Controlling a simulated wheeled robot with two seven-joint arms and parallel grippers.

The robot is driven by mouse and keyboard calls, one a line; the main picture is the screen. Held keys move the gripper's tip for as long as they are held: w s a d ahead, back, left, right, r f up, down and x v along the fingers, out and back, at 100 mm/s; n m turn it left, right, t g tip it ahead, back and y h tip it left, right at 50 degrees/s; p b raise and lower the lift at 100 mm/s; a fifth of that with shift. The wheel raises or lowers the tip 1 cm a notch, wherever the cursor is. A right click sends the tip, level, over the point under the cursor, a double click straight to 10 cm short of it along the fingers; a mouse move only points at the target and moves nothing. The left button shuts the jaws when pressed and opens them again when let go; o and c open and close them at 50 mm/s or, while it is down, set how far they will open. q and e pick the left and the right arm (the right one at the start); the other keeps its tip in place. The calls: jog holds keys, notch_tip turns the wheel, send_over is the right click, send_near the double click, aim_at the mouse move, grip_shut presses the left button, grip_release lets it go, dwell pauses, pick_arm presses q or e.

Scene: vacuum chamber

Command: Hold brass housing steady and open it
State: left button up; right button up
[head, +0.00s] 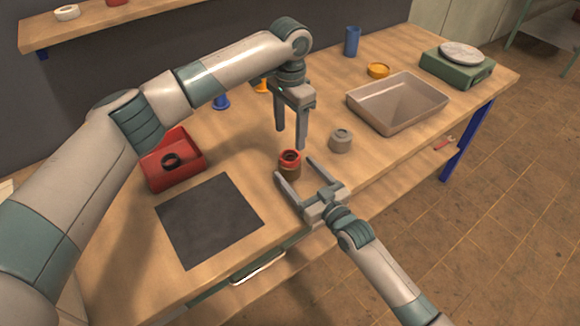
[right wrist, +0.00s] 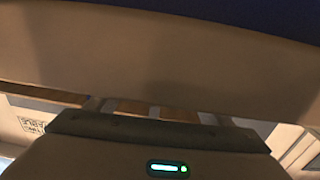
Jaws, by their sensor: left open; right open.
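The brass housing (head: 290,173) stands upright on the bench, a small brown body with a red ring-like top (head: 290,157) that has a dark centre. My left gripper (head: 290,140) is open and points down just above the housing, with nothing between its fingers. My right gripper (head: 294,166) is open and low at the bench front, its fingertips reaching toward the housing from either side. I cannot tell whether they touch it. The right wrist view shows mostly a blurred pale surface and a dark part with a green light; the housing is not visible there.
A grey round part (head: 340,141) stands close right of the housing. A red bin (head: 190,146) with a black ring, a dark mat (head: 208,222), an empty beige tray (head: 415,113) and a green scale (head: 456,68) are on the bench (head: 320,88). Blue and yellow pieces stand behind.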

jog(key=shift+x, duration=2.1)
jog(key=shift+c, duration=0.6)
jog(key=c, duration=1.5)
pick_arm(q)
jog(key=shift+o, duration=1)
notch_tip(320, 180, up, 4)
jog(key=m+h, duration=0.2)
jog(key=m, duration=1.1)
send_over(289, 151)
jog(key=s+a, duration=0.1)
jog(key=a, duration=0.1)
jog(key=shift+s+d+r+g, duration=0.1)
jog(key=shift+d+g, duration=0.1)
jog(key=shift+g, duration=0.2)
jog(key=f, duration=0.4)
jog(key=d+f, duration=0.1)
jog(key=f, duration=0.7)
jog(key=shift+s+d, duration=0.3)
jog(key=shift+s, duration=0.1)
